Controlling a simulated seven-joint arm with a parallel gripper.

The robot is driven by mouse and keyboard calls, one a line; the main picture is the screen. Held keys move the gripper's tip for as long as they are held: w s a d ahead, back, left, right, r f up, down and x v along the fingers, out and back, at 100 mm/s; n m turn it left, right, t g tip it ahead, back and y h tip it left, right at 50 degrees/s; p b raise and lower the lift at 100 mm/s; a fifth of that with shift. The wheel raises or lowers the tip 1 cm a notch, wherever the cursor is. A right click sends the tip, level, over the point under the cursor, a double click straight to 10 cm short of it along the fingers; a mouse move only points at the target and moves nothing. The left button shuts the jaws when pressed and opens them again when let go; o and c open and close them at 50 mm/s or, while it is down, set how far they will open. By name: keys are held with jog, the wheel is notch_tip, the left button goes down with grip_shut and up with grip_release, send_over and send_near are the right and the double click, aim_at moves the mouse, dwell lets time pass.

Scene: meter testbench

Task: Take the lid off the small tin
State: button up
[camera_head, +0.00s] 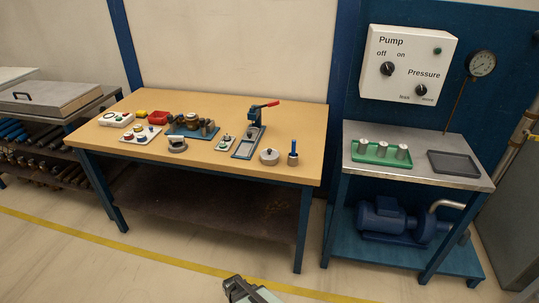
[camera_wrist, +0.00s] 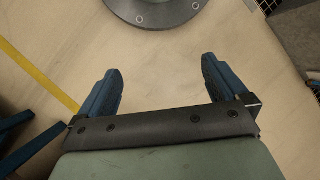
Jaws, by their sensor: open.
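A small round grey tin (camera_head: 269,157) with a knobbed lid stands near the right front of the wooden workbench (camera_head: 230,175) in the head view. The lid appears to sit on the tin. My gripper (camera_head: 238,286) shows at the bottom edge of the head view, in front of the bench and well apart from the tin. In the wrist view my gripper (camera_wrist: 160,75) has its two blue fingers spread wide, with only floor between them. The tin is not in the wrist view.
A blue-handled tool (camera_head: 293,155) stands upright just right of the tin. A press with a red lever (camera_head: 250,135) is to its left. Several fixtures and small parts fill the bench's left and back. A metal side table (camera_head: 420,175) stands right. Floor before the bench is clear.

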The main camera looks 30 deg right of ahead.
jog(key=w+r+n+t, duration=0.1)
jog(key=w+r+n, duration=0.1)
jog(key=w, duration=0.7)
jog(key=w+r+n+t, duration=0.1)
jog(key=w+r, duration=0.2)
jog(key=w, duration=0.5)
jog(key=w+d+r+n+t+y, duration=0.15)
jog(key=w+r+n, duration=0.25)
jog(key=w+r, duration=1.1)
jog(key=w+d+r+n+t, duration=0.2)
jog(key=w+r+n+t, duration=0.1)
jog(key=w+r, duration=1.3)
jog(key=w+d+r+n, duration=0.2)
jog(key=w+d+r, duration=0.2)
jog(key=w+r, duration=0.1)
notch_tip(320, 180, up, 15)
jog(key=n+g+h, duration=0.1)
jog(key=n+h, duration=0.1)
jog(key=n, duration=0.4)
send_over(270, 152)
jog(key=f, duration=0.9)
jog(key=w+f, duration=0.1)
jog(key=f, duration=0.3)
jog(key=shift+d+f, duration=0.15)
jog(key=shift+f, duration=0.25)
